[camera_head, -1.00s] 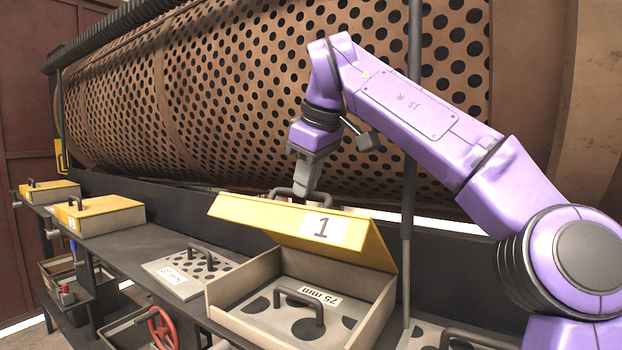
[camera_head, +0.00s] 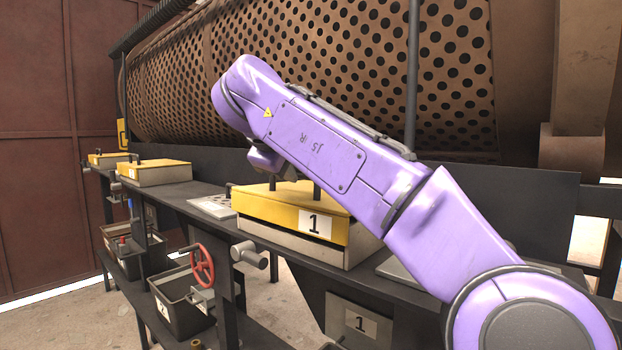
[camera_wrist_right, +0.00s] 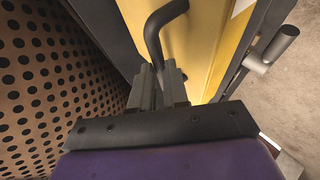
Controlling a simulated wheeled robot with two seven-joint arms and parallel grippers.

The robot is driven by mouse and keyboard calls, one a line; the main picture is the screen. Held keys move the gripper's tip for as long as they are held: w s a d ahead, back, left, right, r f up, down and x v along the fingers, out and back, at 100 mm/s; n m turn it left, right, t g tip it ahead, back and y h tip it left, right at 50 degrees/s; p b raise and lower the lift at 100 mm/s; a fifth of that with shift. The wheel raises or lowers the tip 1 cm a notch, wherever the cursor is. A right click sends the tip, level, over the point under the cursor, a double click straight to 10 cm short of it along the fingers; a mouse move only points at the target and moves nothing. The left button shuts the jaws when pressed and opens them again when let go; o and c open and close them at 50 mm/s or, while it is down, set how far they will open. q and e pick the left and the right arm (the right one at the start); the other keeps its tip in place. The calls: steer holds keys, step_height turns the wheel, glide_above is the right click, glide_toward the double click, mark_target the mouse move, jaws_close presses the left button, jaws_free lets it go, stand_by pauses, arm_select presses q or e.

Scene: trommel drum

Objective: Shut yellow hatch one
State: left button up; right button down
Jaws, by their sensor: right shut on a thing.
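Yellow hatch one (camera_head: 270,205), with a "1" label on its front, lies level on its grey box frame (camera_head: 290,243) in the head view. Its lid looks down on the frame with no clear gap. In the right wrist view, the yellow lid (camera_wrist_right: 205,35) fills the upper middle, with its dark bar handle (camera_wrist_right: 155,35) across it. My right gripper (camera_wrist_right: 158,85) is shut on that handle. In the head view my right arm hides most of the gripper and part of the lid's back right. My left gripper is not in view.
Two more yellow hatches (camera_head: 155,172) (camera_head: 108,158) sit shut farther left along the dark bench. The perforated drum (camera_head: 300,90) rises close behind. A red handwheel (camera_head: 202,266) and grey bins (camera_head: 182,305) are below the bench front.

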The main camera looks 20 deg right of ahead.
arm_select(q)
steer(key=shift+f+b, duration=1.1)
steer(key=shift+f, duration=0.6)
arm_select(e)
steer(key=shift+s+a+f+t+h, duration=0.1)
steer(key=shift+a+f+t+h, duration=0.1)
steer(key=shift+f, duration=0.25)
steer(key=shift+a+f+t+h, duration=0.1)
steer(key=shift+f+h, duration=0.1)
steer(key=shift+f, duration=0.25)
steer(key=c, duration=1.1)
jaws_free()
steer(key=shift+f, duration=0.15)
steer(key=shift+w, duration=0.25)
steer(key=shift+s+r, duration=0.2)
steer(key=shift+s, duration=0.15)
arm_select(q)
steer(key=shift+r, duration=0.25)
arm_select(e)
steer(key=v, duration=1)
steer(key=shift+w+a, duration=0.1)
